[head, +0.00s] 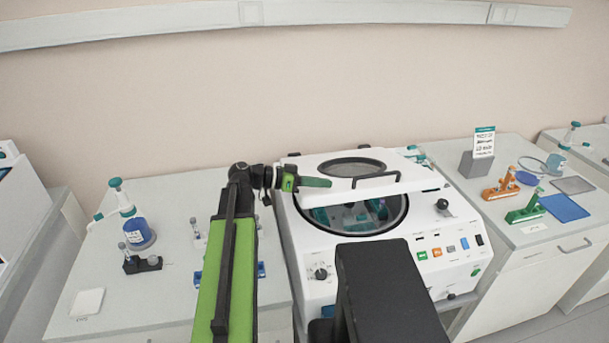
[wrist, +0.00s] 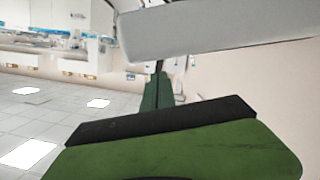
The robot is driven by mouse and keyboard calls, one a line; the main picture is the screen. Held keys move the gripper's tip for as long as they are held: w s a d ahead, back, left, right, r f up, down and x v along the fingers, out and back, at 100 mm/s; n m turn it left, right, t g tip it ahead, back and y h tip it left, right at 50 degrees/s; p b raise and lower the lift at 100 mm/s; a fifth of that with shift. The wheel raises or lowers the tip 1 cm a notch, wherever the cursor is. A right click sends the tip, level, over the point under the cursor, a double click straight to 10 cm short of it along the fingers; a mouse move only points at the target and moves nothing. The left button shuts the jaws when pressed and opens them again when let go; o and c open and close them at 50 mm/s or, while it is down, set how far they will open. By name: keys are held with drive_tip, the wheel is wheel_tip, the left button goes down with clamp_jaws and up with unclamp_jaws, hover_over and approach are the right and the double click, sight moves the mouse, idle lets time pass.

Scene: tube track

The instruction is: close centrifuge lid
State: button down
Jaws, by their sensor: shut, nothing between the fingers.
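The white centrifuge (head: 315,287) stands in the middle of the head view. The open bowl (head: 350,217) shows below the lid, with teal parts inside. My gripper (head: 328,183) is shut and empty, at the left part of the lid near the handle. I cannot tell whether it touches the lid. In the wrist view, the green fingers (wrist: 158,92) are together under a pale slab, probably the lid (wrist: 215,30).
A right bench (head: 520,250) carries an orange rack (head: 501,187), a green rack (head: 525,208) and a blue mat (head: 564,207). My arm spans the space left of the centrifuge.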

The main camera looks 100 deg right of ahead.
sight(326, 198)
drive_tip(key=f+b, duration=0.1)
drive_tip(key=s+f+b, duration=0.1)
drive_tip(key=f, duration=0.1)
drive_tip(key=a+f, duration=0.1)
drive_tip(key=shift+s+f+b, duration=0.15)
drive_tip(key=shift+f+b, duration=0.1)
drive_tip(key=shift+b, duration=0.15)
drive_tip(key=shift+a+f+b, duration=0.15)
drive_tip(key=shift+a+b, duration=0.15)
drive_tip(key=shift+a, duration=0.1)
drive_tip(key=shift+d+f, duration=0.1)
wheel_tip(326, 198, up, 5)
drive_tip(key=p, duration=0.4)
drive_tip(key=shift+f+p, duration=0.15)
drive_tip(key=shift+p, duration=0.15)
drive_tip(key=a+p+v, duration=0.1)
drive_tip(key=v, duration=0.9)
drive_tip(key=shift+f+p, duration=0.2)
drive_tip(key=shift+p, duration=0.2)
